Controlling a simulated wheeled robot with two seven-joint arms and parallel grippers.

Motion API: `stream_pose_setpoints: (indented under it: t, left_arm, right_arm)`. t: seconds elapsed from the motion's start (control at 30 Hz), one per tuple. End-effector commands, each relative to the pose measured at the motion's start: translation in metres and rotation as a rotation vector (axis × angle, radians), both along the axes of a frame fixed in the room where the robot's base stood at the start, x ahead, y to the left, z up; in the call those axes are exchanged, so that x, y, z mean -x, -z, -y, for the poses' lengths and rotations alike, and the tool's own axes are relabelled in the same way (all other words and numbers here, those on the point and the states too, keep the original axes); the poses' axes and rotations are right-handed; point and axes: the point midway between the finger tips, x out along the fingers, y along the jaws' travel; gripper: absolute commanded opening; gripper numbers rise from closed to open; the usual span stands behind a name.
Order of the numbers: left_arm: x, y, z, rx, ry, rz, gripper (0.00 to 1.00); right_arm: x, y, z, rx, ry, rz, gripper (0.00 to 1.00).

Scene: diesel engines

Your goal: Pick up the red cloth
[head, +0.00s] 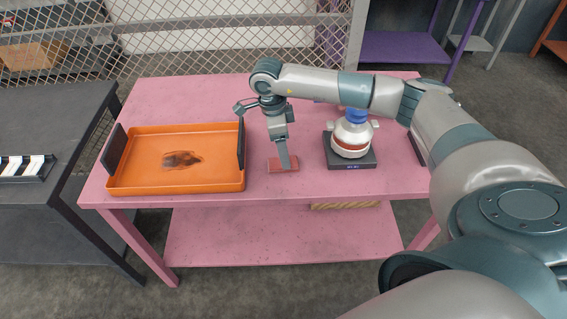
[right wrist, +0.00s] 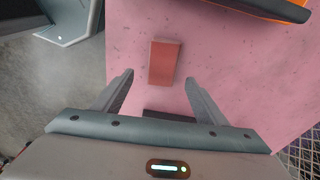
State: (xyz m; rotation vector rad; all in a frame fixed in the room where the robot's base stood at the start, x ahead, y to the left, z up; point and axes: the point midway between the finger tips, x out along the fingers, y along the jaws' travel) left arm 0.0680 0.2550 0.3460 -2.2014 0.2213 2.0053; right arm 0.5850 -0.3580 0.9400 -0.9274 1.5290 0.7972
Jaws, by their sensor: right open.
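The red cloth (head: 290,165) is a small flat rectangle lying on the pink table, between the orange tray and the dark scale. In the right wrist view the red cloth (right wrist: 164,63) lies beyond the fingertips, centred between them and not touched. My right gripper (head: 285,167) points down over the cloth, and one finger overlaps it in the head view. In the right wrist view my right gripper (right wrist: 158,85) is open with nothing between its fingers. My left gripper is not in view.
The orange tray (head: 215,185) with dark handles and a brown stain stands to the left. A dark scale (head: 352,164) holding a white container with a blue top (head: 352,135) stands to the right. The pink table (head: 160,95) is clear at the back left. A wire fence stands behind.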

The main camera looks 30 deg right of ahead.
Motion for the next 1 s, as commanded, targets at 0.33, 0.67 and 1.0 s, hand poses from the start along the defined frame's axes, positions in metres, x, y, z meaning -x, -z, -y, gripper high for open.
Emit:
stream_pose_setpoints:
  t: [0.33, 0.67, 1.0]
  left_arm:
    - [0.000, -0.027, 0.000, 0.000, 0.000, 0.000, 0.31]
    - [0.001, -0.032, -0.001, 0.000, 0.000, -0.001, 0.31]
    - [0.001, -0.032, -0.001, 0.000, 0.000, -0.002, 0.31]
  right_arm:
    - [-0.006, 0.028, -0.002, 0.000, 0.000, -0.003, 0.66]
    - [-0.005, 0.052, 0.001, 0.000, 0.000, 0.000, 0.66]
    - [-0.005, 0.051, 0.001, 0.000, 0.000, 0.000, 0.66]
